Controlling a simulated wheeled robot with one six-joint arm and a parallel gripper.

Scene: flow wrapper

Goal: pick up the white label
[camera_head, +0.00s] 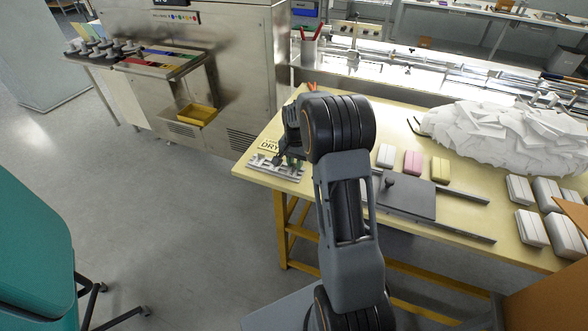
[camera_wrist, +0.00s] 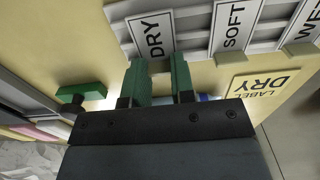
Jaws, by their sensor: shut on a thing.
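White labels marked DRY (camera_wrist: 152,37), SOFT (camera_wrist: 236,24) and one partly cut off, starting "WE" (camera_wrist: 306,24), sit in a row in a grey slotted rack (camera_wrist: 186,44) in the wrist view. My gripper (camera_wrist: 160,72) has green fingers at the lower edge of the white DRY label and is shut on that label. The label is still among the rack's slots, and its lower edge is hidden by the fingers. In the head view my gripper (camera_head: 283,158) is low over the rack (camera_head: 263,168) at the table's left end.
A yellow card reading LABEL DRY (camera_wrist: 258,87) lies beside the rack. On the table (camera_head: 262,128) are a dark flat plate fixture (camera_head: 405,198), white, pink (camera_head: 412,162) and yellow packs, and a large white heap (camera_head: 500,138). A green piece (camera_wrist: 80,97) lies left of my fingers.

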